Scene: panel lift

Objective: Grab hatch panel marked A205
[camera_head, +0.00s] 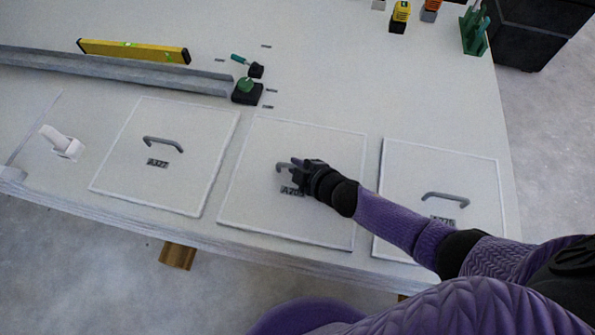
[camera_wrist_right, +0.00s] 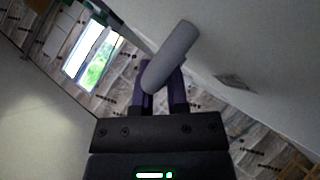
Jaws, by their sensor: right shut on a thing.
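Three white hatch panels with grey handles lie on the white table. The middle panel (camera_head: 265,205) has a label (camera_head: 290,190) that starts with "A2"; my gripper hides the rest. My right gripper (camera_head: 299,167) is at its handle (camera_head: 281,167), shut on it. In the right wrist view the grey handle (camera_wrist_right: 172,55) sits between the fingers of the right gripper (camera_wrist_right: 160,88). My left gripper is not in view.
A yellow spirit level (camera_head: 135,51) and a grey rail (camera_head: 120,75) lie at the back left. A white bracket-like piece (camera_head: 62,143) is at the left. A green-topped black block (camera_head: 246,92) stands behind the panels. A dark bin (camera_head: 535,30) stands beyond the table's right edge.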

